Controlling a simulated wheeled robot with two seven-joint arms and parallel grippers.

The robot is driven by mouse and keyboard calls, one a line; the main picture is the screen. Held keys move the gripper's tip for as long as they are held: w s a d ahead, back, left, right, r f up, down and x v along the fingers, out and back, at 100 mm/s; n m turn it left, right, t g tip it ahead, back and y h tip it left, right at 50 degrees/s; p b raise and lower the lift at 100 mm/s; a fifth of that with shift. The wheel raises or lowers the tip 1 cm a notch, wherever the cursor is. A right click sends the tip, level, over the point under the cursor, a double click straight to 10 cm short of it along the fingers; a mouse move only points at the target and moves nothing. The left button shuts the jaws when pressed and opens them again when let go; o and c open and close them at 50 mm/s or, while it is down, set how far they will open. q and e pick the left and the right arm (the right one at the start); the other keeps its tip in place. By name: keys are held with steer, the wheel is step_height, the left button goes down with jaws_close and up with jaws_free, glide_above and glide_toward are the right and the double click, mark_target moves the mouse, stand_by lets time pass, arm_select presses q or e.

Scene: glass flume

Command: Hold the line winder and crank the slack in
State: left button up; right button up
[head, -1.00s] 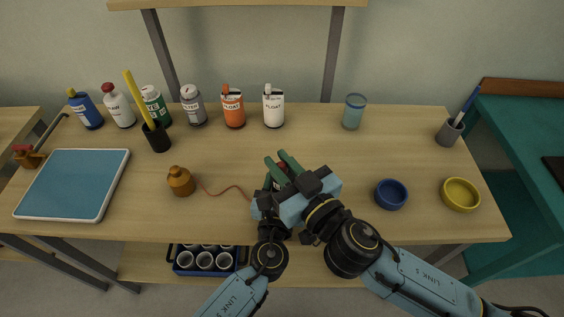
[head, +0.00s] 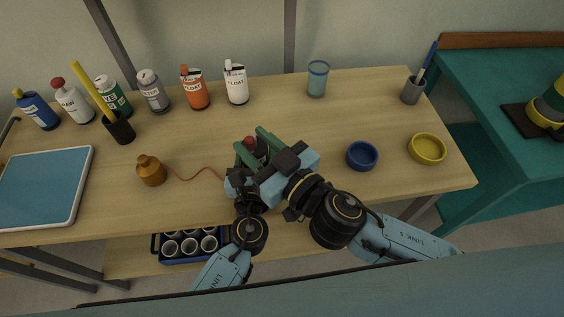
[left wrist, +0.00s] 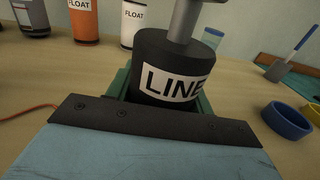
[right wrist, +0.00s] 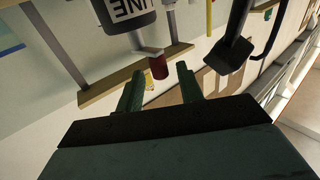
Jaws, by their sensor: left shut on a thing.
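The line winder is a black drum with a white LINE label, close up in the left wrist view (left wrist: 165,75), with a grey crank (left wrist: 185,18) on top. My left gripper (left wrist: 160,98) is shut around the drum; its fingers are mostly hidden. In the right wrist view the crank ends in a red knob (right wrist: 158,66). My right gripper (right wrist: 159,72) is open, its green fingertips on either side of the knob; I cannot tell whether they touch it. In the head view my right gripper (head: 256,145) covers most of the winder. A thin reddish line (head: 200,175) runs left from it.
A brown bottle-shaped weight (head: 151,171) stands at the line's left end. A blue bowl (head: 362,156) and a yellow bowl (head: 427,149) stand to the right. Several bottles and a glass (head: 318,79) line the back. A blue tray (head: 42,188) lies at left.

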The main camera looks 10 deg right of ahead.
steer(key=v, duration=1)
steer(key=shift+s, duration=0.15)
steer(key=shift+r, duration=0.1)
steer(key=w+d+f+n+g+y, duration=0.1)
steer(key=w+d+n+g+y, duration=0.4)
steer(key=w+n+g+y, duration=0.65)
steer(key=a+g+h, duration=0.1)
steer(key=a, duration=0.3)
steer(key=s+a+h, duration=0.1)
steer(key=a, duration=0.3)
steer(key=a+m+g+h, duration=0.1)
steer(key=a+h, duration=0.1)
steer(key=a, duration=0.2)
steer(key=shift+s+g, duration=0.3)
steer(key=shift+g, duration=0.05)
steer(key=shift+d, duration=0.1)
jaws_close()
